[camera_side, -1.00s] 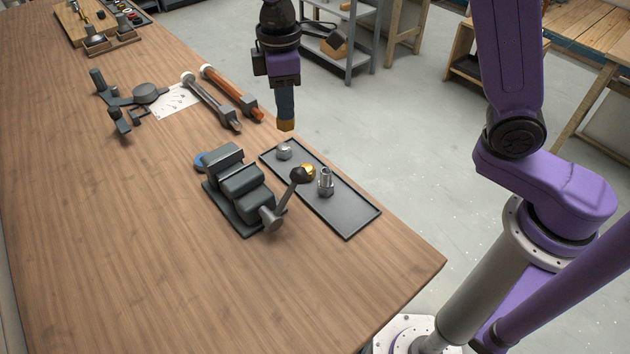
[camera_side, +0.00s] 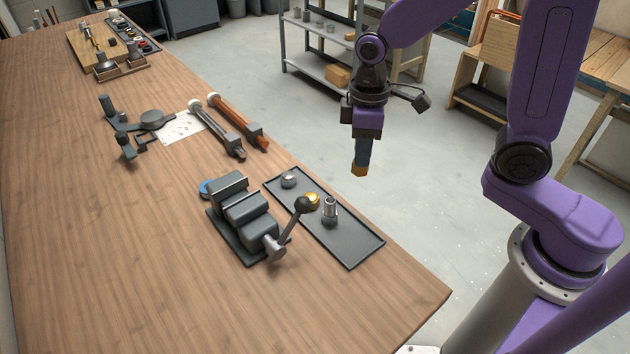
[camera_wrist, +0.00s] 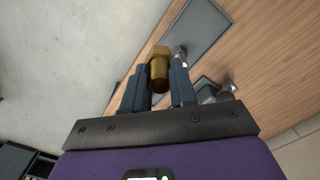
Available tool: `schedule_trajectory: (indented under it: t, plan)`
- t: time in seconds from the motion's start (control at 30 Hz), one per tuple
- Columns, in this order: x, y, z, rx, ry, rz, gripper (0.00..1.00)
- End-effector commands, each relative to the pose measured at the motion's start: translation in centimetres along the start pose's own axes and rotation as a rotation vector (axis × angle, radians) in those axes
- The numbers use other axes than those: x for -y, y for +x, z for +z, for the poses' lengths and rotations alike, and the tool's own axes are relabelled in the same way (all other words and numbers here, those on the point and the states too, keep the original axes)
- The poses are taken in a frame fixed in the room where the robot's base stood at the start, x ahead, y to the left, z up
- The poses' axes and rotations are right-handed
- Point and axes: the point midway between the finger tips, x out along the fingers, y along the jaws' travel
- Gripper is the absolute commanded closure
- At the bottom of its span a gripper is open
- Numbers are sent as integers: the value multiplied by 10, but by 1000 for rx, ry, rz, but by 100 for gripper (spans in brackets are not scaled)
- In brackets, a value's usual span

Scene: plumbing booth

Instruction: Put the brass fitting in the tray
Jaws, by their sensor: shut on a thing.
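The brass fitting (camera_wrist: 159,72) is held between the two fingers of my gripper (camera_wrist: 161,86) in the wrist view. In the side view, its brass end (camera_side: 358,171) shows at the tips of my gripper (camera_side: 361,160), which points down. The dark, shallow tray (camera_side: 348,248) lies on the bench near its right edge. My gripper is up and to the right of the tray in the side view, against the floor behind. The tray holds a silver nut (camera_side: 289,181), a gold-coloured piece (camera_side: 313,198) and an upright silver fitting (camera_side: 330,211). The tray also shows in the wrist view (camera_wrist: 196,30).
Two pipe wrenches (camera_side: 238,122) lie farther back. The tray's near end is bare.

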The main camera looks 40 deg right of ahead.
Motion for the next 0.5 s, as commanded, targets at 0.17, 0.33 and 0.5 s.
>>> schedule_trajectory:
  t: [0.17,0.33,0.5]
  plan:
    - [-14,14,-26,2,0,-1,100]
    - [-28,26,-52,1,1,-1,100]
    - [-38,48,-70,3,0,-1,100]
